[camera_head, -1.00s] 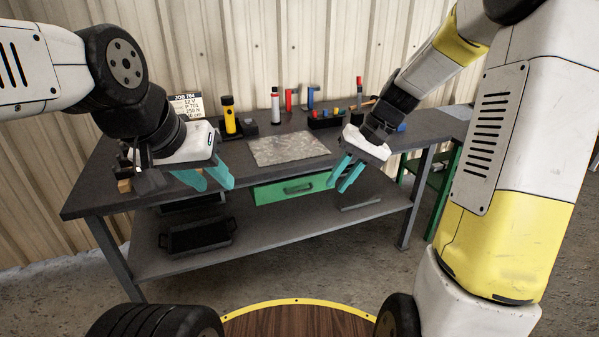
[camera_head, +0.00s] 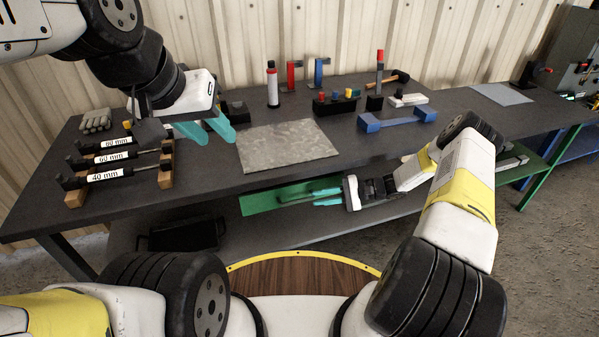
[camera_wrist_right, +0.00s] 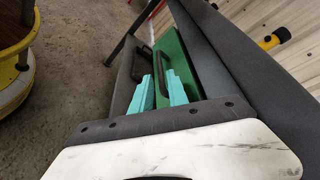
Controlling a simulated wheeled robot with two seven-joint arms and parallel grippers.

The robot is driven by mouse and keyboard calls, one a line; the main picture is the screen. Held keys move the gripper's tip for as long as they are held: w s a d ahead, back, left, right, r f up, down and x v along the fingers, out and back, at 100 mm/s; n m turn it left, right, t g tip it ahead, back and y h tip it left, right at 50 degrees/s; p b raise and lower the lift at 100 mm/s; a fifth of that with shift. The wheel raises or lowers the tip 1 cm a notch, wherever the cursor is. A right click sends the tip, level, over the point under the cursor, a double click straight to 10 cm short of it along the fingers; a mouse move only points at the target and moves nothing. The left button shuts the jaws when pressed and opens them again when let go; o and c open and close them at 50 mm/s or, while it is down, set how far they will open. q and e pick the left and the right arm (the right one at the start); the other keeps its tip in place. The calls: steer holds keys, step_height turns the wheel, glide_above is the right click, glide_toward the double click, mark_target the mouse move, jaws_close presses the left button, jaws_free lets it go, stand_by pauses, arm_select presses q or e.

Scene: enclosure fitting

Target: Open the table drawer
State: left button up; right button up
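The table drawer has a green front (camera_head: 262,201) under the tabletop and looks shut. It also shows in the right wrist view (camera_wrist_right: 188,62), with a dark bar handle (camera_wrist_right: 161,74). My right gripper (camera_head: 302,196) is at the drawer front, its teal fingers pointing at it. In the right wrist view, the fingers (camera_wrist_right: 160,88) are apart, with the handle between them; I cannot tell if they touch it. In the head view the fingers partly hide the handle. My left gripper (camera_head: 218,140) is open and empty above the tabletop, left of the metal plate.
The dark table (camera_head: 215,175) carries a metal plate (camera_head: 290,146), labelled tools on a wooden rack (camera_head: 165,165), a blue bracket (camera_head: 397,119) and several upright tools at the back. A black tray (camera_head: 183,235) is on the lower shelf. A second bench stands right.

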mark_target(303, 200)
steer(key=shift+w+a+f, duration=0.15)
steer(key=shift+a, duration=0.15)
steer(key=x, duration=0.7)
steer(key=shift+a, duration=0.15)
jaws_close()
stand_by(1.0)
